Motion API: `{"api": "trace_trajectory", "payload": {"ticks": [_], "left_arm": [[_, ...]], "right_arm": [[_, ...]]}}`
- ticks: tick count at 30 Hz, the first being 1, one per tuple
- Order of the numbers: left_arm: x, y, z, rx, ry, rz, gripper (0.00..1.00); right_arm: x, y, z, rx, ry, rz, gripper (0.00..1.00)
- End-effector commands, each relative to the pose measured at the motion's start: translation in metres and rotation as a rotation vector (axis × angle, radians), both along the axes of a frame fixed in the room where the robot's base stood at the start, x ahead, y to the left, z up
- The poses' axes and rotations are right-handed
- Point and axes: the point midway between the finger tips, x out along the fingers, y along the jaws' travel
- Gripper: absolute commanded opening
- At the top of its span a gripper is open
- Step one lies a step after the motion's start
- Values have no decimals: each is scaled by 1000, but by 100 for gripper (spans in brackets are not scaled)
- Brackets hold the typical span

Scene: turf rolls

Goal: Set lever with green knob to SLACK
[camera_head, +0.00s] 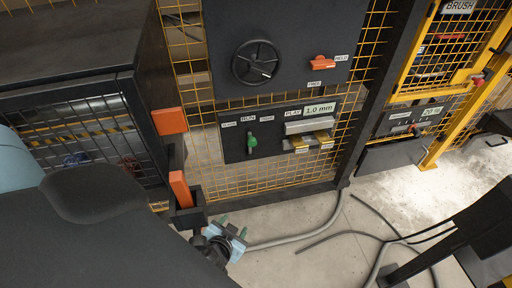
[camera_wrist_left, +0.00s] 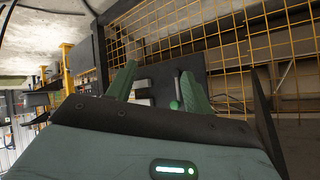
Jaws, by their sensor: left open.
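The lever with the green knob (camera_head: 252,141) sits on a dark panel (camera_head: 233,150) on the yellow mesh. Its knob hangs below a row of three small labels, nearest the middle one; their words are too small to read surely. My left gripper (camera_head: 233,227) is open and empty, below and a little left of the lever, clear of the panel. In the left wrist view, my left gripper (camera_wrist_left: 156,68) has its two green fingers apart, with the green knob (camera_wrist_left: 174,105) showing between them, nearer the right finger and farther off. My right gripper is not in view.
Right of the lever is a 1.0 mm display (camera_head: 319,109) above a grey bar and yellow keys (camera_head: 301,145). An orange-ended black post (camera_head: 179,188) stands left. Cables (camera_head: 300,239) lie on the floor.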

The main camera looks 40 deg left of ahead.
Motion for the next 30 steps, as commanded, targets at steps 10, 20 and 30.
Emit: {"api": "trace_trajectory", "payload": {"ticks": [10, 20, 30], "left_arm": [[138, 45, 12, 151, -320, 282, 52], [203, 69, 52, 219, -604, 497, 52], [211, 73, 67, 227, -662, 535, 52]], "right_arm": [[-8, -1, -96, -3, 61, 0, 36], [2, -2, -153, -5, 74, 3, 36], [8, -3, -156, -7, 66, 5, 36]]}}
